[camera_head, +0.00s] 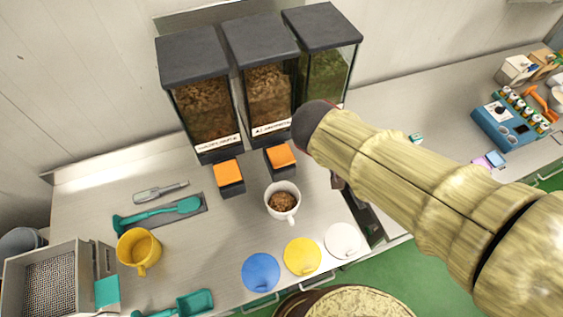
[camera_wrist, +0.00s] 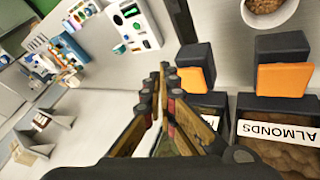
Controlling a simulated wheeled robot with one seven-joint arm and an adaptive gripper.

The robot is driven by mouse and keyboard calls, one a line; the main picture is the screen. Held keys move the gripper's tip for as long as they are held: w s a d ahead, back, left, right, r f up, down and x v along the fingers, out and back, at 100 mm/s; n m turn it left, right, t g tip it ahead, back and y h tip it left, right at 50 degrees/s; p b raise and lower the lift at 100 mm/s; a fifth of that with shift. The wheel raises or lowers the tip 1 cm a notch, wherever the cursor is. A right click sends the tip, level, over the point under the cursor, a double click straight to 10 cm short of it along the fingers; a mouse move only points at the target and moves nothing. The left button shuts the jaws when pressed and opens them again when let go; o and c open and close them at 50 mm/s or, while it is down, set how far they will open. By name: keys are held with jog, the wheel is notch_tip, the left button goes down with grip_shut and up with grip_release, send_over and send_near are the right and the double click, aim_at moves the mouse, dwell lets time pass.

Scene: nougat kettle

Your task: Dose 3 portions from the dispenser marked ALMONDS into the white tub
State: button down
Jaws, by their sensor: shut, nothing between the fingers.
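Three clear dispensers with dark lids stand in a row. The ALMONDS dispenser (camera_head: 268,95) is the middle one in the head view. Its label (camera_wrist: 270,131) reads clearly in the wrist view, with its orange push pad (camera_wrist: 286,79) beside it; the pad also shows in the head view (camera_head: 281,155). The white tub (camera_head: 275,192) stands below that pad and holds brown pieces; part of it shows in the wrist view (camera_wrist: 268,12). My gripper (camera_wrist: 166,72) is shut and empty, to the left of the pads in the wrist view. In the head view my arm mostly hides it.
The left dispenser (camera_head: 205,105) has its own orange pad (camera_head: 228,171). My arm covers the lower right dispenser (camera_head: 325,72). A yellow tub (camera_head: 139,247), a teal scoop (camera_head: 160,213), and blue, yellow and white discs lie around. A blue rack (camera_head: 505,128) stands far right.

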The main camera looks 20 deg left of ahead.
jog(key=s+d+f+m+y+b, duration=0.1)
jog(key=s+d+f+b, duration=0.3)
jog(key=d, duration=0.5)
jog(key=s+d+f+m+y+b, duration=0.1)
jog(key=s+d+f+m+b, duration=0.2)
jog(key=s+d+b, duration=0.6)
jog(key=shift+s+d+f+g+y+b, duration=0.2)
jog(key=shift+d+f+g+y+b, duration=0.15)
jog(key=shift+f+b, duration=0.3)
jog(key=shift+a+f, duration=0.1)
jog(key=shift+a, duration=0.05)
